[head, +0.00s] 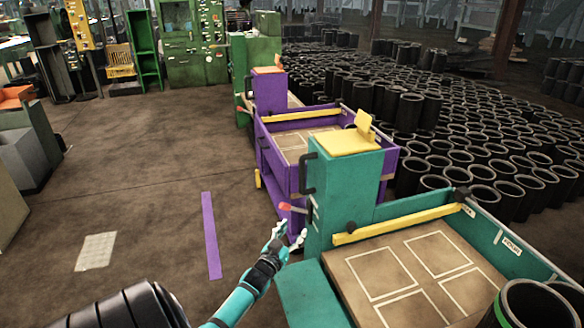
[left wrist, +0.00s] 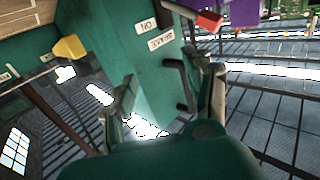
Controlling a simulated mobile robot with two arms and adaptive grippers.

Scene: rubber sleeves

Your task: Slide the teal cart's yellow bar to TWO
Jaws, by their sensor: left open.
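A label reading FOUR (head: 511,244) is on the far rail; smaller labels are unreadable. My left gripper (head: 290,235) is open and empty, just left of the post. In the left wrist view, the open fingers (left wrist: 166,82) frame the post's BRAKE label (left wrist: 165,38) and a black handle (left wrist: 182,85). Whether they touch it is unclear.
A red-tipped lever (head: 285,206) sticks out left of the post, just above my gripper. A purple cart (head: 272,150) stands close behind. Many black sleeves (head: 440,120) fill the floor at the right.

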